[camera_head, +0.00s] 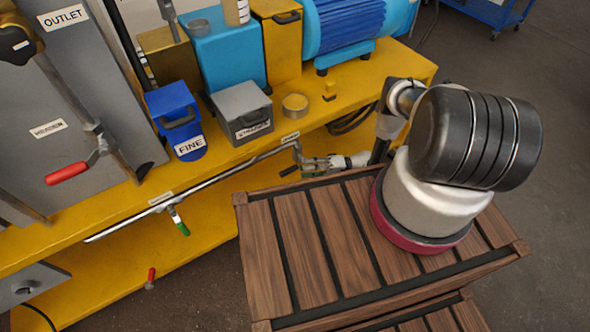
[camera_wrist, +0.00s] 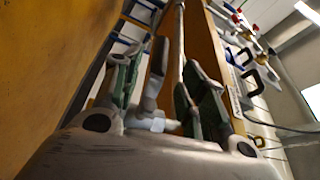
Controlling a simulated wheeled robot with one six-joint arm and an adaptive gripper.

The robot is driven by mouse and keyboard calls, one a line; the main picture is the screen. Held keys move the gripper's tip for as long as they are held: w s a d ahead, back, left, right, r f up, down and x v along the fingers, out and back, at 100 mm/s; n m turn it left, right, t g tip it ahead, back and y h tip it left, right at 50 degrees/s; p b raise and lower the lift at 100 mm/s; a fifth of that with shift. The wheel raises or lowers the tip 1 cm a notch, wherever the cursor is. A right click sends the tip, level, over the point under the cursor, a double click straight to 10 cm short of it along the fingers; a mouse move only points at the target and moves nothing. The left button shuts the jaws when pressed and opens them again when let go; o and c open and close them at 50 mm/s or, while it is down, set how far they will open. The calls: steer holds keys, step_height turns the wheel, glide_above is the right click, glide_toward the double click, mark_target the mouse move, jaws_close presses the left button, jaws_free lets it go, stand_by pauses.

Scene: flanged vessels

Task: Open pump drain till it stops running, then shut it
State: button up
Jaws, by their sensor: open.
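My gripper (camera_head: 318,165) is at the skid's front edge, left of my arm, in the head view. A small valve with a black handle (camera_head: 288,170) hangs from the right end of a grey pipe (camera_head: 240,163), just left of my gripper. A small label (camera_head: 290,137) sits above it, too small to read, so I cannot tell which valve is the pump drain. A green-handled valve (camera_head: 180,226) hangs farther left on the pipe, under another unreadable label (camera_head: 160,198). In the wrist view my gripper (camera_wrist: 162,75) is open, with a grey rod or pipe between its fingers. Contact is unclear.
The yellow skid (camera_head: 330,108) carries a blue motor (camera_head: 343,25), a blue FINE bin (camera_head: 176,115) and a grey bin (camera_head: 243,112). A red-handled lever (camera_head: 68,173) is at left.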

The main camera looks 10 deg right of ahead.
steer(key=d, duration=0.5)
steer(key=shift+s+f, duration=0.2)
steer(key=shift+f, duration=0.05)
